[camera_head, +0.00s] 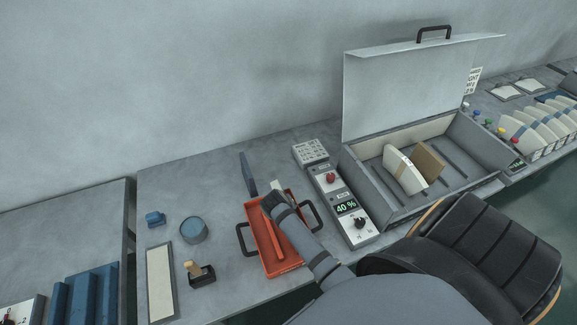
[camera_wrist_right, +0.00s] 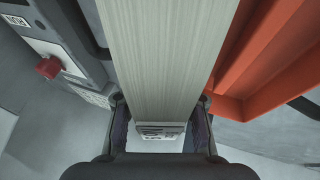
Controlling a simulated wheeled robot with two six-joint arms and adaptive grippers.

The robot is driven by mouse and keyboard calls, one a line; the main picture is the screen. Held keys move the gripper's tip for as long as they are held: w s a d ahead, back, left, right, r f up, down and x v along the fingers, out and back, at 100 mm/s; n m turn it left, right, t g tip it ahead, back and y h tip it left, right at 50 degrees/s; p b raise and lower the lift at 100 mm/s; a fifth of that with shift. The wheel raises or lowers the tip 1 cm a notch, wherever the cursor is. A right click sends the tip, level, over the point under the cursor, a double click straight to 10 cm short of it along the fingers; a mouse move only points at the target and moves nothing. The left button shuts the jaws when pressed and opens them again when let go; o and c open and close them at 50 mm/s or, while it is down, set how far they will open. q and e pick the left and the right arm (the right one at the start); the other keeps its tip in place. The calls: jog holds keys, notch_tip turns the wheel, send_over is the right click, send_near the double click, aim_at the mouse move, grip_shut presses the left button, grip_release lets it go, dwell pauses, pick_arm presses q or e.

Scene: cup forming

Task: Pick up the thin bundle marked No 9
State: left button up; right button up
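My right gripper (camera_head: 279,190) is over the far end of the orange tray (camera_head: 290,262), its arm coming in from the lower right. In the right wrist view, a pale bundle (camera_wrist_right: 168,60) with fine stripes lies between the two fingers (camera_wrist_right: 161,128), which close on its sides. Its far end carries a small printed label (camera_wrist_right: 158,131), too small to read, so I cannot confirm the No 9. In the head view only a pale bit of it shows beside the gripper. The orange tray (camera_wrist_right: 235,104) also shows at right in the wrist view. My left gripper is not in view.
A control box (camera_head: 345,208) with a red knob and "40 %" display stands right of the tray. The open lidded case (camera_head: 375,205) holds a white bundle (camera_head: 401,171) and a brown board (camera_head: 429,162). A blue-grey flat piece (camera_head: 248,174) stands by the tray. A round tin (camera_head: 194,230) is left.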

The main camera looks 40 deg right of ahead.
grip_shut()
